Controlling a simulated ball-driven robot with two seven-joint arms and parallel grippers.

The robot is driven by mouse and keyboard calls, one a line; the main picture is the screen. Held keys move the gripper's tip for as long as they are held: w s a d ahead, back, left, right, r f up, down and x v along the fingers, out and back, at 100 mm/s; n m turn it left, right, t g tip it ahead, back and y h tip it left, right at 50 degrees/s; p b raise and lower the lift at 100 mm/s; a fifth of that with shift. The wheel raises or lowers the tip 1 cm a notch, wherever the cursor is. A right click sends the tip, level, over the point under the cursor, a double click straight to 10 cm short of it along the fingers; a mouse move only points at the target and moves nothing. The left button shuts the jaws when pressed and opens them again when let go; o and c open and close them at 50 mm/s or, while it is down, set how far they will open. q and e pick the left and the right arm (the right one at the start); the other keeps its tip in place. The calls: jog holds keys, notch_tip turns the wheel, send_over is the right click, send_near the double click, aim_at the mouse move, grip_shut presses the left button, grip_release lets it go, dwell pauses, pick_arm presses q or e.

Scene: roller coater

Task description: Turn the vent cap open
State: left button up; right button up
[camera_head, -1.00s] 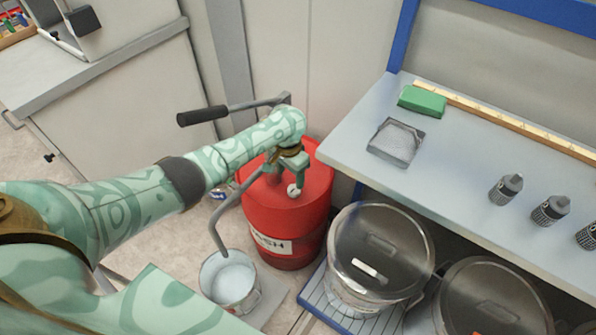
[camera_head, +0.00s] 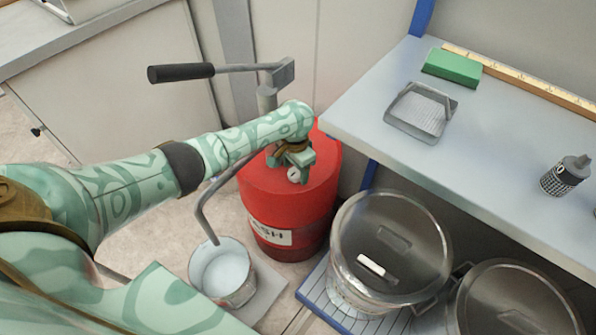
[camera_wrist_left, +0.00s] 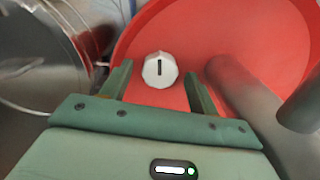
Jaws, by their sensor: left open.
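The vent cap (camera_wrist_left: 160,70) is a small white faceted knob with a dark slot, on the red drum's top. In the left wrist view it lies between and just beyond the two green fingers. In the head view the cap (camera_head: 294,175) shows small beside my left gripper (camera_head: 298,163). My left gripper also shows in the left wrist view (camera_wrist_left: 158,88); its jaws are open and apart from the cap on both sides. The red drum (camera_head: 275,205) stands on the floor with a hand pump (camera_head: 267,98) on it. My right gripper is not in view.
The pump's grey pipe (camera_wrist_left: 250,95) rises close to the right finger in the wrist view. Its spout hangs over a metal bucket (camera_head: 222,272). Lidded metal pails (camera_head: 390,240) stand right of the drum under a bench (camera_head: 400,140).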

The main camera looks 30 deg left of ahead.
pick_arm(q)
jog(key=shift+f, duration=0.15)
jog(key=c, duration=1)
